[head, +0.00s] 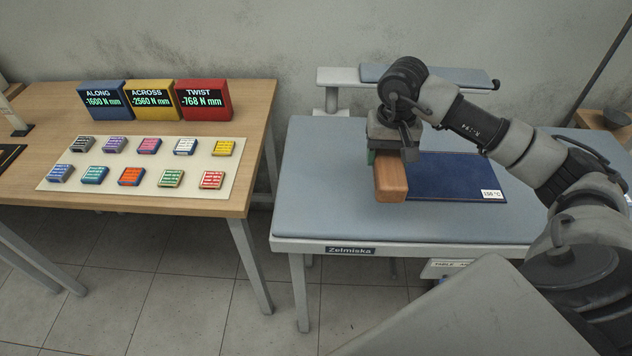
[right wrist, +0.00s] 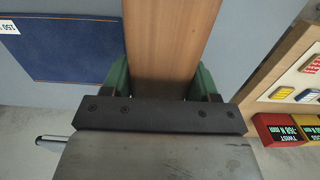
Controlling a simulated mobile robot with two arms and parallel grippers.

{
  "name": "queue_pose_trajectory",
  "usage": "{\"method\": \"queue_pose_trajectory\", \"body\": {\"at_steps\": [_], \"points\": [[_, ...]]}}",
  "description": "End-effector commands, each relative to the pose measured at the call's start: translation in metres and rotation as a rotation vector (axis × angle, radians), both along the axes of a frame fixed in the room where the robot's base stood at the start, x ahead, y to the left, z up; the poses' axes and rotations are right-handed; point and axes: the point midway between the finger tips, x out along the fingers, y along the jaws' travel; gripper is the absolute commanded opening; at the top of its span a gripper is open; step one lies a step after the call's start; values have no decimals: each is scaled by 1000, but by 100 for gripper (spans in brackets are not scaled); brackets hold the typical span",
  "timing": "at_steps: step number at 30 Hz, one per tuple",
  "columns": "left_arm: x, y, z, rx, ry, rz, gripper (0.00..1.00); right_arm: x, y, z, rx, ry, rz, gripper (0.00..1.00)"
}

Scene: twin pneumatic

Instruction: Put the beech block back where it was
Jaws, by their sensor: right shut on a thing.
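The beech block (head: 391,181) is a long reddish-brown wooden bar over the blue-grey padded table (head: 330,185), at the left edge of a dark blue mat (head: 450,176). My right gripper (head: 386,160) is above it and shut on it. In the right wrist view, the green fingers of my right gripper (right wrist: 165,80) press on both sides of the block (right wrist: 168,35). I cannot tell whether the block touches the table or hangs slightly above it. My left gripper is not in view.
A wooden table (head: 255,130) stands at the left with a blue ALONG display (head: 104,99), a yellow ACROSS display (head: 150,99), a red TWIST display (head: 203,99) and a pale board (head: 120,182) of small coloured blocks. A gap separates the tables. The padded table's left part is clear.

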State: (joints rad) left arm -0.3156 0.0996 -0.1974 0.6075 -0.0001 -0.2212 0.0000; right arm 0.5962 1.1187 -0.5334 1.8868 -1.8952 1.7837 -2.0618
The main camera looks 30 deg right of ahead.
Motion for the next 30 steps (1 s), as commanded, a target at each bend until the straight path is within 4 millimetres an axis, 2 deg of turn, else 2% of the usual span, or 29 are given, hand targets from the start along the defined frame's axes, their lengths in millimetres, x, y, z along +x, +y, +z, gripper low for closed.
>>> {"method": "queue_pose_trajectory", "body": {"at_steps": [1, 6, 9, 13, 18, 21, 25, 30], "points": [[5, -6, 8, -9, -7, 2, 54, 10, 9, -1, 8, -1, 4, 33], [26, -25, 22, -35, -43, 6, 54, 43, 31, -25, 8, 0, 3, 33], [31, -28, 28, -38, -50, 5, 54, 60, 43, -38, 7, 2, 3, 33], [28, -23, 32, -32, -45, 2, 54, 77, 53, -51, 5, 0, 3, 33], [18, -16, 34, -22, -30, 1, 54, 85, 58, -61, 1, 1, 4, 33], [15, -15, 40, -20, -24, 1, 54, 84, 59, -73, 2, 3, 3, 33], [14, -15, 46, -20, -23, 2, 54, 84, 58, -92, 3, 3, 2, 33], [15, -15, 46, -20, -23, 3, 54, 85, 58, -100, 1, -2, 5, 33]]}}
